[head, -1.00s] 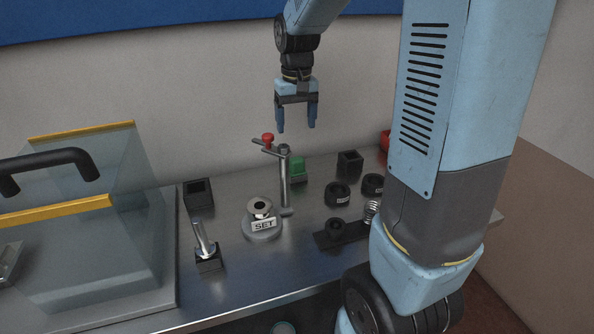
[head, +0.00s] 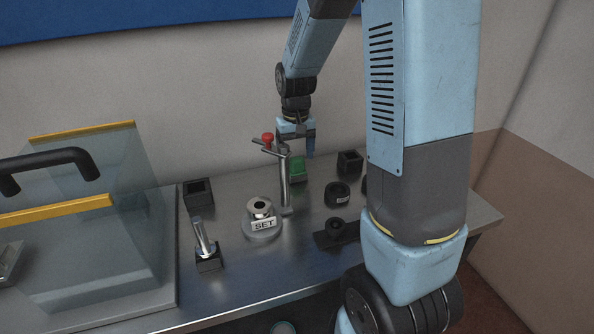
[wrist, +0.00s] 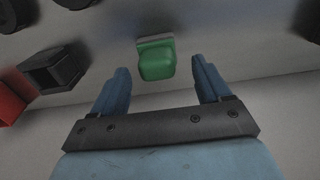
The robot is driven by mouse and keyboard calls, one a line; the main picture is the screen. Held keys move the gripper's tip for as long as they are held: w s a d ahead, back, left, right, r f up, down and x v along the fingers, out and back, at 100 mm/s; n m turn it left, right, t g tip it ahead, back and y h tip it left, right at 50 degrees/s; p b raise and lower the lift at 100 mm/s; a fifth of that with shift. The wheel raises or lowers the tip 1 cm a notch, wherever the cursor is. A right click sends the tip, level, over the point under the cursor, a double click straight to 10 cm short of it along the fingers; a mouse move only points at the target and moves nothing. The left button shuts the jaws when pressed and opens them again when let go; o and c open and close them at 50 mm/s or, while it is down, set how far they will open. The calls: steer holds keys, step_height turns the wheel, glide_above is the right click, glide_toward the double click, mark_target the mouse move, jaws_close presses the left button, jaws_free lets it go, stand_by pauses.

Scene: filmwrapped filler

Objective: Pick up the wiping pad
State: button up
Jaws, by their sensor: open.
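The wiping pad is most likely the green block (head: 297,170) near the back of the metal bench, behind the upright post. In the wrist view the green pad (wrist: 156,62) shows with a pale grey strip along one edge. It lies between the lines of my two fingers, beyond their tips. My gripper (head: 297,150) is open and empty above the pad, pointing down; in the wrist view its blue fingers (wrist: 160,68) stand wide apart. In the head view the post and its cross handle partly hide the pad and one finger.
A metal post with a cross handle (head: 284,182) stands just in front of the pad. A red knob (head: 267,138) is beside it. Black square holders (head: 349,162), a black ring (head: 337,194) and a round "SET" piece (head: 262,222) stand around. A clear-walled case (head: 95,190) is at left.

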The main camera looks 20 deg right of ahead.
mark_target(297, 158)
steer(key=f, duration=0.4)
steer(key=shift+w+d+f, duration=0.1)
steer(key=shift+d+f, duration=0.05)
steer(key=shift+d, duration=0.05)
steer(key=c, duration=1)
